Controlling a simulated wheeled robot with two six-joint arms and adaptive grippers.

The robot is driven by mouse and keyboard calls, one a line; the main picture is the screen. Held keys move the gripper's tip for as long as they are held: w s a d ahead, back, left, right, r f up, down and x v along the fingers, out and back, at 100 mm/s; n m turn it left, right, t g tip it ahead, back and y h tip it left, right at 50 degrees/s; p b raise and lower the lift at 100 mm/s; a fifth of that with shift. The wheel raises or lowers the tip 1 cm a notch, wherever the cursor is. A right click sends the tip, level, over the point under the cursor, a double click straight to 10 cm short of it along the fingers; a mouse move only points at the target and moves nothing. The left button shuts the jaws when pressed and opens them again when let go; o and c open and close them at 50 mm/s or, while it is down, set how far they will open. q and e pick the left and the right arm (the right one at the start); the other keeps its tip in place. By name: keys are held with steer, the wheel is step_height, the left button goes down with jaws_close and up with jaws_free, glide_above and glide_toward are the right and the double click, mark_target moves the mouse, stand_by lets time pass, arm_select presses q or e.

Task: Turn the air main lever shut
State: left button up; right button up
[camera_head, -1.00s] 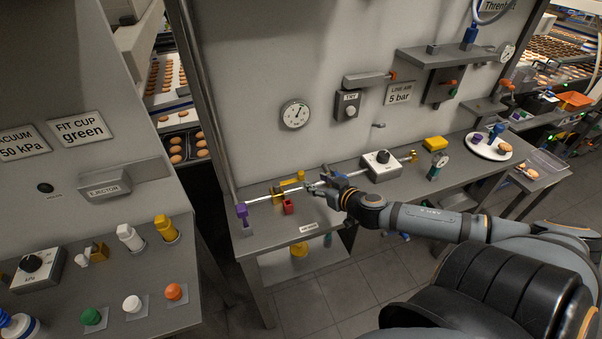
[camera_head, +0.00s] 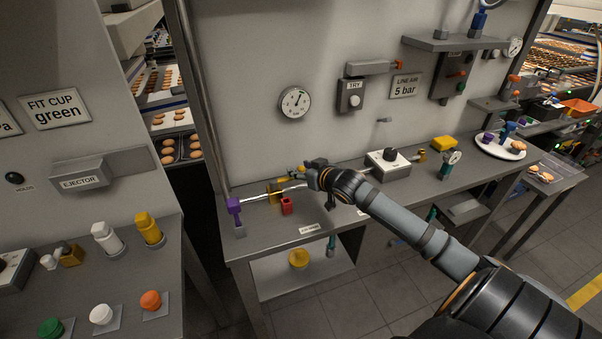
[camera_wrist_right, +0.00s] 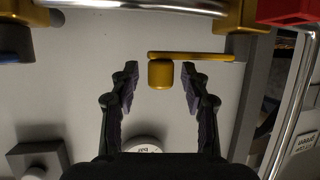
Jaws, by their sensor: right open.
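The air main lever is a yellow bar with a rounded knob (camera_wrist_right: 160,74) in the right wrist view. It belongs to a yellow valve body (camera_head: 275,192) on a bright pipe (camera_head: 258,197) above the bench. In the head view the lever shows only as a small yellow piece (camera_head: 296,170), partly hidden by my right gripper (camera_head: 307,174). In the right wrist view my right gripper (camera_wrist_right: 161,86) is open, with one finger on each side of the knob. Gaps show between the fingers and the knob. My left gripper is out of view.
A red block (camera_head: 286,206) sits beside the valve and a purple fitting (camera_head: 234,205) at the pipe's left end. A grey box with a black knob (camera_head: 388,164) stands right of my gripper. A gauge (camera_head: 295,102) hangs on the wall behind. The bench's front left is mostly clear.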

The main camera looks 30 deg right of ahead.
steer(key=shift+c, duration=0.4)
steer(key=shift+w, duration=0.1)
jaws_close()
steer(key=shift+f, duration=0.1)
